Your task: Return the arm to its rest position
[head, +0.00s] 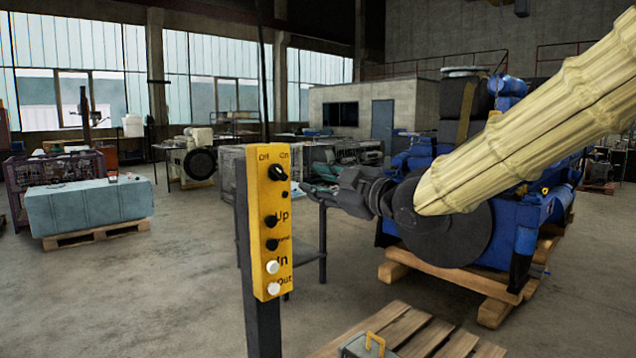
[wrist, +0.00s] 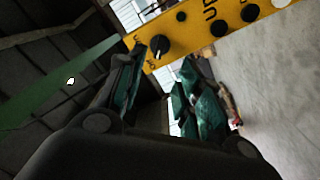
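My gripper (head: 316,181) is just right of the yellow control panel (head: 268,222) in the head view, near the level of its top dial. Its dark fingers with teal pads point left toward the panel. In the wrist view the fingers of my gripper (wrist: 157,88) stand apart with nothing visible between them. The panel (wrist: 232,20) shows beyond the fingertips, with its Off/On dial (wrist: 160,46) just past them. No contact shows, but the exact distance is unclear. My arm, in a pale ribbed cover, reaches in from the upper right.
The panel stands on a dark post (head: 262,325). A blue engine (head: 545,215) on wooden supports is behind my arm at right. A wooden pallet (head: 425,335) with a grey, yellow-handled box (head: 368,346) is at the bottom. Open floor (head: 165,290) lies left of the post.

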